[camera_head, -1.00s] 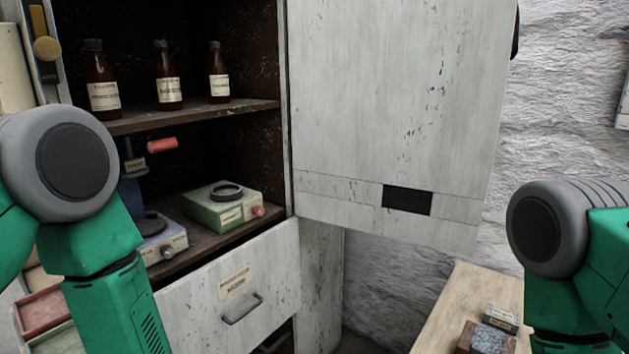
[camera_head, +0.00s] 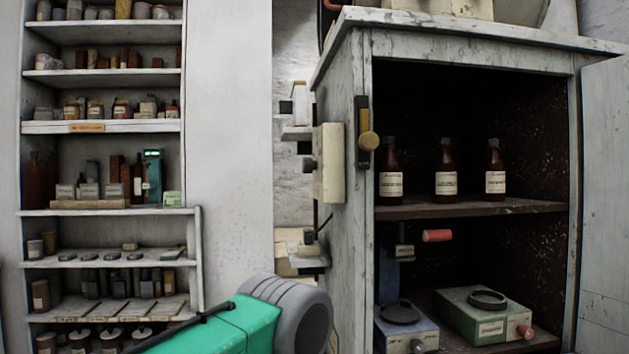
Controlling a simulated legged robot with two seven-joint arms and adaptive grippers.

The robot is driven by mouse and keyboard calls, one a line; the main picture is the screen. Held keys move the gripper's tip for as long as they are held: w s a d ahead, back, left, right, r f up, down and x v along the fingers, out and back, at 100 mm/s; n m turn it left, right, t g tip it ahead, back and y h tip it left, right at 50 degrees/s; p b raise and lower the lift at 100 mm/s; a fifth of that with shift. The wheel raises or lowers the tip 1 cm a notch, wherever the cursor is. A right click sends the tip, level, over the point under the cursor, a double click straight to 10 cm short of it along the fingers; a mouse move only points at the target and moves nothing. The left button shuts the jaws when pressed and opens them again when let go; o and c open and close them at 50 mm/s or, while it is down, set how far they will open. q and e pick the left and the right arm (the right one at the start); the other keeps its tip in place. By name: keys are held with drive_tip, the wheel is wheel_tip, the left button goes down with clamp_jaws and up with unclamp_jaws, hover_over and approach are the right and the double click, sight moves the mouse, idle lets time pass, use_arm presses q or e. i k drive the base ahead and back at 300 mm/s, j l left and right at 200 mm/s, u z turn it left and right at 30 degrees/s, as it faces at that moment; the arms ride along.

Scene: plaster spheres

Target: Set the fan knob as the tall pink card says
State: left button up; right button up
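I see no tall pink card in this view, and nothing that I can clearly identify as the fan knob. A cream box (camera_head: 331,165) is mounted on the left side of the open cabinet (camera_head: 345,255), with small dark parts at its left edge; I cannot tell what it controls. My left arm's green link and grey joint show at the bottom, below and left of the cabinet. Neither gripper is in view.
Brown bottles (camera_head: 445,170) stand on the cabinet's upper shelf. A blue device (camera_head: 408,330) and a green device (camera_head: 485,315) sit below, with a red handle (camera_head: 437,236) behind them. A shelf unit (camera_head: 105,127) full of jars and boxes stands left, beyond a bare white wall (camera_head: 230,150).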

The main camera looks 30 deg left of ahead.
sight(308, 164)
drive_tip(key=j+u, duration=0.15)
drive_tip(key=u, duration=0.75)
